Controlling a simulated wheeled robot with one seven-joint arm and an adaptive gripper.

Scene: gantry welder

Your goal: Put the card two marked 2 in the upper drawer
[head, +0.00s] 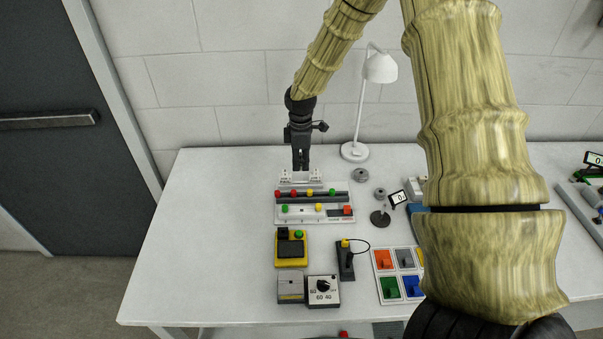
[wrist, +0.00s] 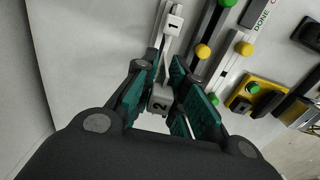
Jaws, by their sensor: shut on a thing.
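My gripper (head: 300,166) points down over a small white rack (head: 300,180) at the back left of the table. A similar card marked 1 (wrist: 174,22) sits farther along the rack, clear of the fingers. I cannot tell whether card two still touches the rack. I cannot make out the upper drawer in either view.
A panel with coloured knobs (head: 315,213) stands just in front of the rack. A yellow device (head: 291,248), a dial box (head: 323,291) and a joystick (head: 346,260) stand nearer. A white lamp (head: 381,68) is behind right. The table's left side is clear.

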